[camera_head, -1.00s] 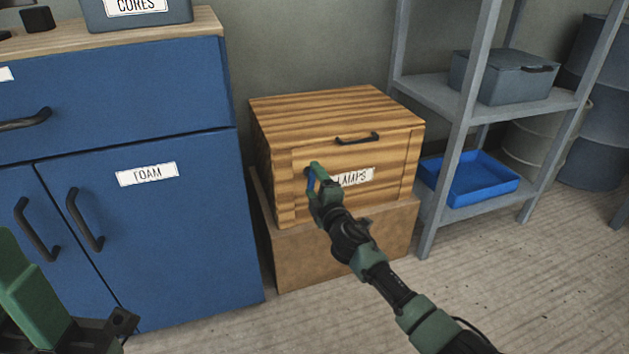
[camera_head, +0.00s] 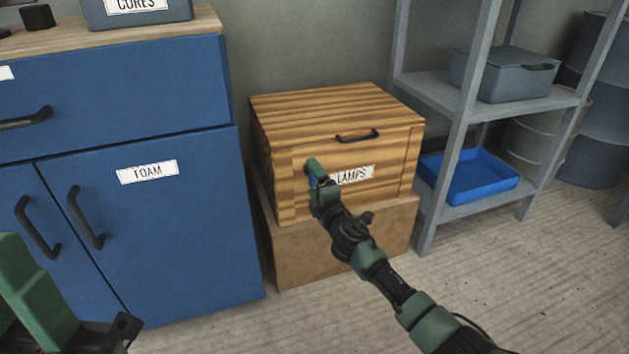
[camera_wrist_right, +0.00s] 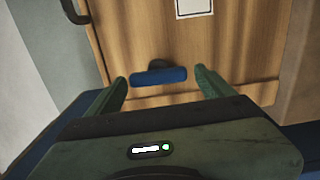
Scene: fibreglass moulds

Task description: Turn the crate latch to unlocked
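The wooden crate (camera_head: 285,103) has a front panel with a LAMPS label (camera_head: 354,175) and a dark handle (camera_head: 358,136). A small blue latch (camera_wrist_right: 158,76) on a dark pivot sits on the crate's front; in the head view my right gripper mostly covers it. My right gripper (camera_head: 316,173) is at the left part of the crate front. In the right wrist view, its fingers (camera_wrist_right: 160,84) are open on either side of the latch, with a small gap at each end. My left gripper (camera_head: 30,290) is partly in view at the lower left, its opening not shown.
The crate stands on a brown block (camera_head: 340,245). A blue cabinet (camera_head: 195,220) is close on its left, and a grey metal shelf (camera_head: 430,90) with a blue tray (camera_head: 470,180) and grey box (camera_head: 503,76) on its right. The floor in front is clear.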

